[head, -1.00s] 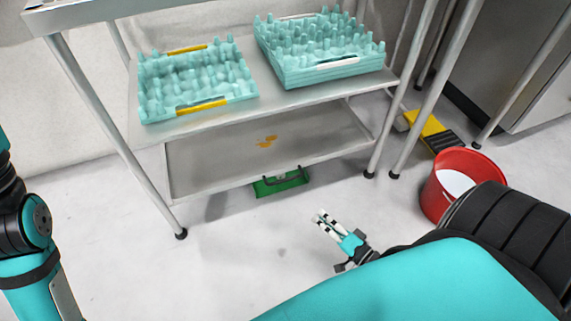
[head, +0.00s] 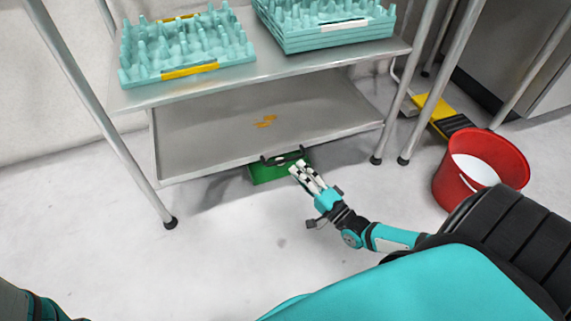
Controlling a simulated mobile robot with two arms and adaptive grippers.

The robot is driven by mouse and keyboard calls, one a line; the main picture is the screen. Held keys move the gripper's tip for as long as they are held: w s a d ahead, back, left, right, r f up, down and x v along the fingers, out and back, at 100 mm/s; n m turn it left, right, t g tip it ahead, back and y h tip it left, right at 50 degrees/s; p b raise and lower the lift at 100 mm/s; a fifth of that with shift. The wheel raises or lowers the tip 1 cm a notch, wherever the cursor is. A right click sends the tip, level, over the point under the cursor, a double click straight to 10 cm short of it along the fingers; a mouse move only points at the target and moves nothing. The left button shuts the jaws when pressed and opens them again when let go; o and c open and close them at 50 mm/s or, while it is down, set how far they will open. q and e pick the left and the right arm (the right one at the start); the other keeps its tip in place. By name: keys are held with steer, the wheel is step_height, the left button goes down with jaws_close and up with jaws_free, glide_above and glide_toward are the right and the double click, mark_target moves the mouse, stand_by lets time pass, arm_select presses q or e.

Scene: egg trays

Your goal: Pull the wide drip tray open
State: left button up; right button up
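A green tray (head: 264,175) with a dark handle (head: 284,157) on its front sits low under the metal rack, below the lower shelf. Its back part is hidden by the shelf. My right gripper (head: 298,167) is just in front of the green tray's right end, close to the handle. Its two pale, dark-banded fingers show a gap and hold nothing that I can see. Whether a fingertip touches the tray or handle I cannot tell. My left gripper is out of view; only a bit of my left arm shows at the bottom left corner.
The rack's lower shelf (head: 200,150) has orange spots on it. Teal egg trays (head: 150,75) and a teal stack (head: 330,38) stand on the upper shelf. A red bucket (head: 507,158) and a yellow-black object (head: 436,112) are at the right. Floor (head: 220,250) in front is clear.

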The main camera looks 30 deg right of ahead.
mark_target(286, 159)
steer(key=b+x, duration=0.1)
steer(key=x, duration=0.5)
steer(key=shift+b, duration=0.4)
steer(key=shift+c, duration=0.4)
jaws_close()
